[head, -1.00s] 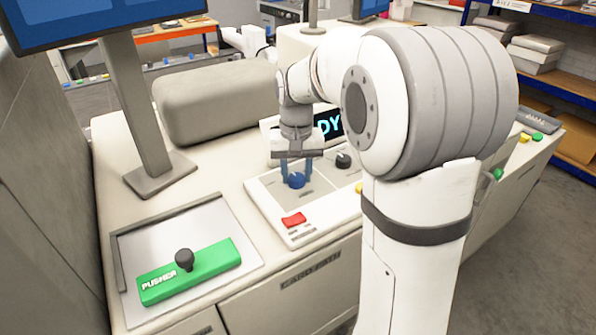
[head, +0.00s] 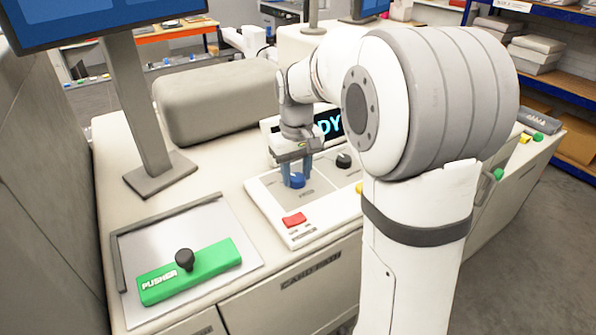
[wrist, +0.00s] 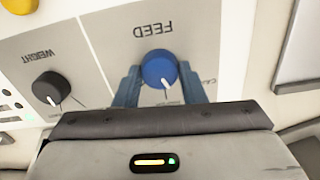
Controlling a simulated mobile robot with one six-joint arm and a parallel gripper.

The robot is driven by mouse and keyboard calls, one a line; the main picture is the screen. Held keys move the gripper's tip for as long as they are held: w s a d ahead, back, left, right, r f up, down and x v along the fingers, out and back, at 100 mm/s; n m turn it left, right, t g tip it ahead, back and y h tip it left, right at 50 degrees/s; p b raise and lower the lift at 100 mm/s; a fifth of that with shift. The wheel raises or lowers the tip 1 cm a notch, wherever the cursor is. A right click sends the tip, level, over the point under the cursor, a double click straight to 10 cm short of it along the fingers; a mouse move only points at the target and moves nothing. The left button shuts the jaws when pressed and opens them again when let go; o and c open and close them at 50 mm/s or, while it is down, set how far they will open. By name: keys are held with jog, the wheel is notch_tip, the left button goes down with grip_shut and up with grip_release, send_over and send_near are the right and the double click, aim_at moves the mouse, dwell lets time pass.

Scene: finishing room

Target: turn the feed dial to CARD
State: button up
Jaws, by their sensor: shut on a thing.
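The blue feed dial (wrist: 159,70) sits on the white panel (wrist: 105,50), below the upside-down word FEED in the wrist view. It also shows in the head view (head: 297,181). My gripper (wrist: 160,82) is shut on the dial, one blue finger on each side; it reaches down from above in the head view (head: 296,170). The dial's white mark points toward the gripper body, slightly right. A label starting with what looks like CA is partly readable right of the dial. Another label near the mark is mostly hidden.
A black WEIGHT dial (wrist: 50,88) stands beside the feed dial. A red button (head: 294,219) is at the panel's front. A green PUSHER block (head: 205,268) with a black knob lies on a metal plate. A monitor post (head: 138,110) rises at left.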

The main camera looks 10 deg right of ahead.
aim_at(297, 177)
jog(key=n, duration=0.5)
jog(key=shift+n, duration=0.3)
dwell(0.4)
jog(key=o, duration=1)
jog(key=shift+r, duration=0.1)
notch_tip(297, 177, up, 8)
jog(key=shift+f+b, duration=0.15)
jog(key=shift+b, duration=0.2)
